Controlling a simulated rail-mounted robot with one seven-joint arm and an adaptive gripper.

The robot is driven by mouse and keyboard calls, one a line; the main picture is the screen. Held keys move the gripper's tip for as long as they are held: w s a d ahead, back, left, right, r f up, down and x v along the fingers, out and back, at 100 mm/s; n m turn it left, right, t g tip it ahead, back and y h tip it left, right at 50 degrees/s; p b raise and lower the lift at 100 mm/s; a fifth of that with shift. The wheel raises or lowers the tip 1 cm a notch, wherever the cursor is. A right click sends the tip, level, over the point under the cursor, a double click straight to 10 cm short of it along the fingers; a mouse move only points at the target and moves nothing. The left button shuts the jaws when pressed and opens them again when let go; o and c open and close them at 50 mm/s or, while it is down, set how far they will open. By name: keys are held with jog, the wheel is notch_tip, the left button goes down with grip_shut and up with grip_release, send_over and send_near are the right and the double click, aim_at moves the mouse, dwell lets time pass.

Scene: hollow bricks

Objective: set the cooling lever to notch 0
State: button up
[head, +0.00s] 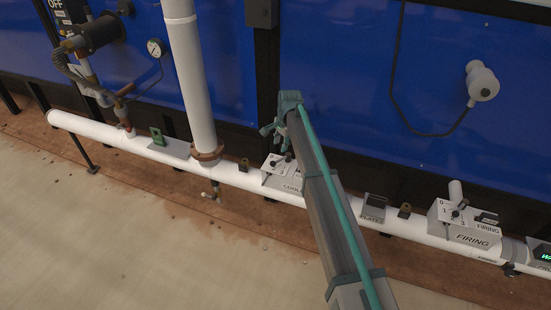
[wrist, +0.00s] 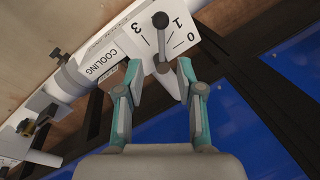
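The cooling box (head: 270,181) is a pale block on the white pipe, partly hidden by my arm in the head view. In the wrist view its white face (wrist: 112,45) shows COOLING and the marks 3, 1 and 0. The cooling lever (wrist: 161,43) has a dark round knob, which appears between 3 and 1; no 2 is visible there. My gripper (wrist: 160,68) has its teal fingers spread, one on each side of the lever's lower part in the picture. The knob appears beyond the fingertips. I cannot tell whether either finger touches the lever. In the head view my gripper (head: 280,118) appears above the box.
A similar FIRING box (head: 466,222) with its own lever stands farther right on the white pipe (head: 330,201). A PLATE fitting (head: 374,206) sits between the boxes. A vertical white pipe (head: 190,70) rises left of my gripper. Blue panels (head: 340,60) stand behind. The front floor is clear.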

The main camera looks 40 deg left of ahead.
aim_at(277, 162)
jog(key=f, duration=0.3)
jog(key=a+f+p, duration=0.1)
jog(key=f, duration=0.2)
jog(key=a+f+p, duration=0.1)
jog(key=f, duration=0.3)
jog(key=shift+w+a+f, duration=0.1)
jog(key=shift+w, duration=0.05)
grip_shut()
